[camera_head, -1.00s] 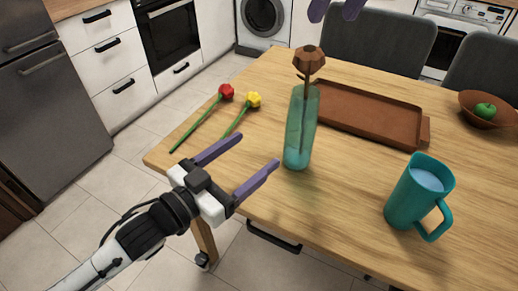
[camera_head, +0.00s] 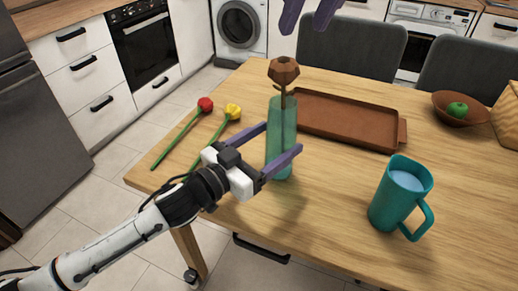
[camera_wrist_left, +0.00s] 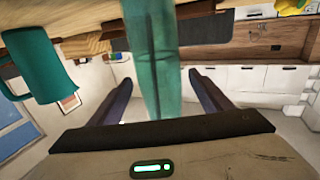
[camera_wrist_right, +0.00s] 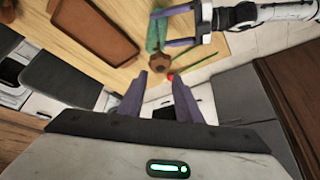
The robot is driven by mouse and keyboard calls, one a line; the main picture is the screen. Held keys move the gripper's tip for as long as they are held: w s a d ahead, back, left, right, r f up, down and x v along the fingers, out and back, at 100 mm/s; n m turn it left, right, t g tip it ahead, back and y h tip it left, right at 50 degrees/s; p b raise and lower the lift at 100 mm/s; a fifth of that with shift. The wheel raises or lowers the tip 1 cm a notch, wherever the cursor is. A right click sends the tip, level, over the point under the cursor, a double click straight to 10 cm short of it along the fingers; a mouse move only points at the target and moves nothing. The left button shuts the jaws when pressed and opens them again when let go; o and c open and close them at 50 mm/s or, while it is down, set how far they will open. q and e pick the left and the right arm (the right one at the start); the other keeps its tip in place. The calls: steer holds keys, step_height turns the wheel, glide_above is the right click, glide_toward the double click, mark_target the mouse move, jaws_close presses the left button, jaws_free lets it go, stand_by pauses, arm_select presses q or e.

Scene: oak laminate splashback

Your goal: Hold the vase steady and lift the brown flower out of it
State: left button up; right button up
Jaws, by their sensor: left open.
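The teal glass vase (camera_head: 283,118) stands upright on the table, with the brown flower (camera_head: 284,70) upright in it, its head above the rim. My left gripper (camera_head: 283,139) is open, its purple fingers on either side of the vase. In the left wrist view the vase (camera_wrist_left: 153,60) shows between the spread fingers (camera_wrist_left: 160,95), with gaps at both sides. My right gripper (camera_head: 308,15) is only partly in the head view, above and beyond the flower. In the right wrist view its fingers (camera_wrist_right: 160,90) are apart and empty, with the brown flower (camera_wrist_right: 159,63) beyond their tips.
A red flower (camera_head: 205,104) and a yellow flower (camera_head: 233,111) lie left of the vase. A brown tray (camera_head: 345,118) lies behind right. A teal mug (camera_head: 400,195) stands front right. A bowl (camera_head: 457,118) with a green apple (camera_head: 457,109) is at the far right.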

arm_select(q)
steer(key=shift+w+d, duration=0.35)
